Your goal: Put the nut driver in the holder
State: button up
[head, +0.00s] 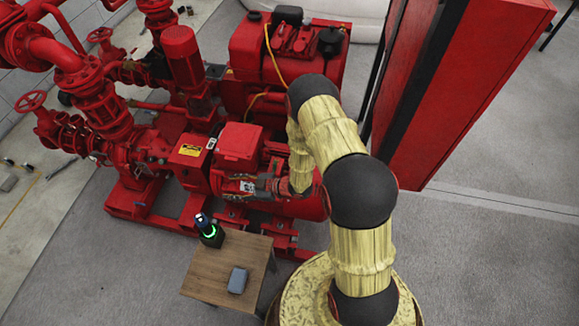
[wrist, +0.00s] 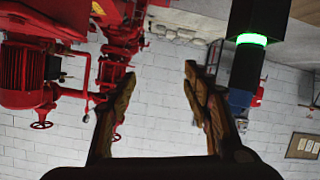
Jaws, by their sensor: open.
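A dark upright tool-like object (head: 203,218) with a blue part near its top stands on the small wooden table, with a glowing green ring around its lower part. It may be the nut driver in a dark base, but I cannot tell where tool and base divide. In the wrist view it appears upside down (wrist: 243,72) at the right, outside my fingers. A small grey-blue box (head: 238,280) lies near it; I cannot tell if it is the holder. My gripper (head: 252,186) is by the red pump, above and right of the table. Its fingers (wrist: 152,75) are apart and empty.
The wooden table (head: 205,278) stands in front of the red pumpset (head: 200,170). A tall red cabinet (head: 470,90) stands at the right. Grey floor (head: 120,280) left of the table is clear. A white block wall (wrist: 50,145) fills the wrist view's background.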

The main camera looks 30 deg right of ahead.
jog(key=w+d+r+h, duration=0.3)
jog(key=w+d+r, duration=0.2)
jog(key=w+r, duration=0.25)
jog(key=s+d+r+m+h, duration=0.1)
jog(key=d+r+m+h, duration=0.3)
jog(key=r, duration=0.7)
jog(key=s+d+r+m+h, duration=0.1)
jog(key=d+r+m+h, duration=0.3)
jog(key=r, duration=0.7)
jog(key=s+d+r, duration=0.2)
jog(key=s+r, duration=0.5)
jog(key=s+a+r+m+g, duration=0.1)
jog(key=s+a+r, duration=0.1)
jog(key=s, duration=0.6)
jog(key=s+a+r+m+g, duration=0.1)
jog(key=s+a+r+m, duration=0.1)
jog(key=s, duration=0.7)
jog(key=s+a+r+m+g, duration=0.1)
jog(key=s+a+r, duration=0.1)
jog(key=s, duration=0.7)
jog(key=shift+s+r+g+y, duration=0.15)
jog(key=shift+r+g+y, duration=0.15)
jog(key=shift+r+y, duration=0.15)
